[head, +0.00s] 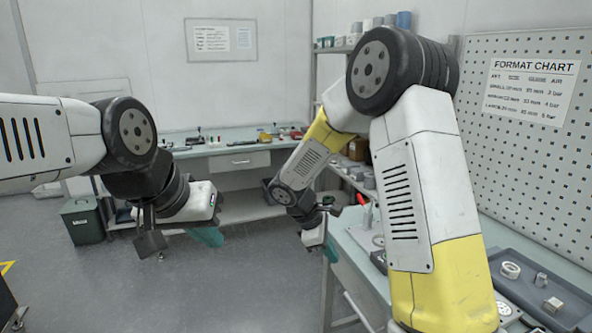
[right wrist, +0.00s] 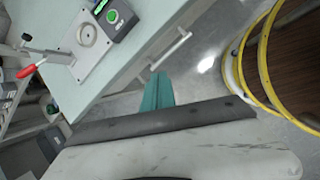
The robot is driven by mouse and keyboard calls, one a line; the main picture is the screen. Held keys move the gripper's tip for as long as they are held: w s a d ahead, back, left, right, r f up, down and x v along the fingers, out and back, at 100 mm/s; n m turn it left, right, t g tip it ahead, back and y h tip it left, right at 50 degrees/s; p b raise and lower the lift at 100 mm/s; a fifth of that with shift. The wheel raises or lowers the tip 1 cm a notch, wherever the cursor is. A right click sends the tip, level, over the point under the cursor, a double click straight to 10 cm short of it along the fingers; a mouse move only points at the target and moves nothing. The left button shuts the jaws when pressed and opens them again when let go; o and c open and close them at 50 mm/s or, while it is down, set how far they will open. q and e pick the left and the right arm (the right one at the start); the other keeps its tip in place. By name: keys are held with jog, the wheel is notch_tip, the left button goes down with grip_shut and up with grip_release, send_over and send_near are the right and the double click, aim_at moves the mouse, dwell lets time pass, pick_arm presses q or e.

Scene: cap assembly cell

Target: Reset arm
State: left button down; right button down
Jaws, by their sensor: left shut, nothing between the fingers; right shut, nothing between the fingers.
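My left gripper (head: 207,237) hangs over open floor left of centre in the head view. Its teal fingers are together with nothing between them. My right gripper (head: 330,252) is near the front edge of the right workbench (head: 352,262) in the head view, and my bent right arm rises in front of the bench. In the right wrist view the teal fingers of the right gripper (right wrist: 157,90) are closed and empty, beside the bench edge. My right arm hides part of the bench top.
A fixture plate (right wrist: 82,50) with a red-handled clamp (right wrist: 28,71) lies on the right bench. A dark tray (head: 560,292) holds several small parts. A pegboard (head: 530,170) stands behind it. A green bin (head: 83,222) stands at left; the floor between is clear.

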jog(key=s+d+r+m+t+y, duration=0.2)
jog(key=s+r+m+y, duration=0.1)
jog(key=s+r+m, duration=0.4)
jog(key=s+d+r+m+t+y, duration=0.2)
jog(key=s+r+m+y, duration=0.2)
jog(key=s+r+m, duration=0.4)
jog(key=shift+s+d+r+t+y, duration=0.3)
jog(key=shift+s+r, duration=2.15)
jog(key=shift+s, duration=0.4)
